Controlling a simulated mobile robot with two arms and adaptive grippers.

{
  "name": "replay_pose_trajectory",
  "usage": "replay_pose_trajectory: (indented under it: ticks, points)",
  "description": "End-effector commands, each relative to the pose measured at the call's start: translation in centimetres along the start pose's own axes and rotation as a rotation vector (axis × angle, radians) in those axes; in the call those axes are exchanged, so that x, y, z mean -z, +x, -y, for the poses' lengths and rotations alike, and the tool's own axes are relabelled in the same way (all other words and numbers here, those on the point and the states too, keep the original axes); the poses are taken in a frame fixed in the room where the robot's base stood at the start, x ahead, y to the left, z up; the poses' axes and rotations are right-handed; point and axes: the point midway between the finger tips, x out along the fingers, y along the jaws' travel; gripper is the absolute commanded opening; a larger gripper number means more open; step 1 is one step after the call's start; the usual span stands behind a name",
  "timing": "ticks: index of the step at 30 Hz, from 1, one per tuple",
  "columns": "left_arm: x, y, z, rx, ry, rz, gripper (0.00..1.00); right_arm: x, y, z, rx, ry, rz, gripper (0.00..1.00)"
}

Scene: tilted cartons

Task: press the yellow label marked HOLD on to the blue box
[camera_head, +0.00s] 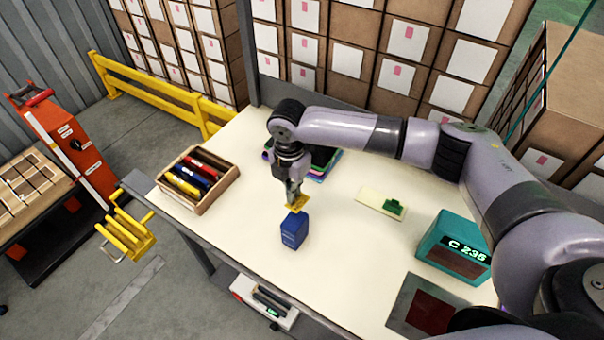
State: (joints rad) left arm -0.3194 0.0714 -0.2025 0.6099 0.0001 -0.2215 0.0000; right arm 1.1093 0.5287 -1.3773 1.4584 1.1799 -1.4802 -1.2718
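The blue box (294,231) stands upright on the cream table, near its front left part. My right gripper (295,199) comes down from the arm at the right and points down just above the box. Its fingers are shut on a small yellow label (299,204), which sits at or just above the box's top edge. I cannot tell whether label and box touch, and no word on the label can be read. My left gripper is not in view.
A wooden tray (232,174) of coloured items stands at the left. Coloured sheets (328,164) lie behind my gripper. A cream pad (372,199) with a green piece (394,207), a teal device (452,242) reading C 235 and a dark mat (402,301) are at the right.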

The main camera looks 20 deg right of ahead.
Motion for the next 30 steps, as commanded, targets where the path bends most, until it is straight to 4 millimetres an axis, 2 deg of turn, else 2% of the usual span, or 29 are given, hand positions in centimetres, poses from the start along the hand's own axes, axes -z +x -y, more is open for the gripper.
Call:
replay_pose_trajectory:
  ticks: [5,12,30]
  points:
    - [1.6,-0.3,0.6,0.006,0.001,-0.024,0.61,0.8,-0.2,0.3,0.004,-0.048,-0.002,0.0]
    - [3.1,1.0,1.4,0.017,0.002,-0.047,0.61,0.8,1.1,0.3,0.004,-0.048,-0.002,0.0]
    - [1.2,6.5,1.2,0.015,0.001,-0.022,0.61,0.8,6.1,0.3,0.004,-0.047,-0.002,0.0]
